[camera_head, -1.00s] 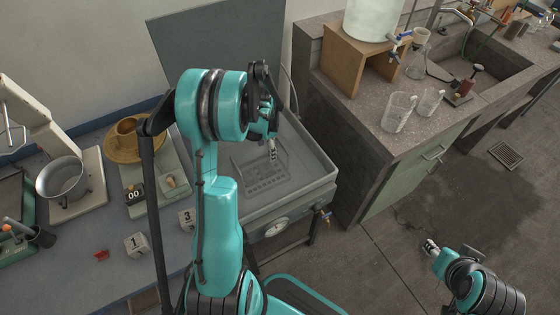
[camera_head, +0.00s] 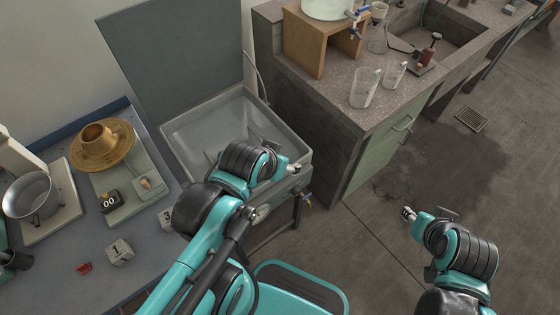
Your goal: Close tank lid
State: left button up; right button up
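The tank (camera_head: 283,131) is a grey rectangular basin on a stand, left of the concrete bench. Its lid (camera_head: 180,60) is a flat grey panel standing raised behind it, leaning towards the wall. The tank is open, and my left arm hides part of its front and inside. My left gripper (camera_head: 294,168) is at the tank's front right rim, well away from the lid. Its fingers are too small to tell open from shut. My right gripper (camera_head: 408,214) hangs over the floor to the right, apart from everything. Its fingers are also unclear.
A concrete bench (camera_head: 345,100) with glass beakers (camera_head: 364,88), a wooden stand and a sink is right of the tank. A scale with a brass bowl (camera_head: 103,147) and numbered blocks (camera_head: 120,252) sit on the left table. A tap (camera_head: 307,199) sticks out at the tank's front right.

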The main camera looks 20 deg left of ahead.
aim_at(174, 55)
jog(key=k+u, duration=0.15)
jog(key=u, duration=0.25)
jog(key=i+u, duration=0.15)
jog(key=u, duration=0.85)
jog(key=l+z, duration=0.15)
jog(key=l, duration=0.35)
jog(key=i+l, duration=0.3)
jog(key=i+z, duration=0.05)
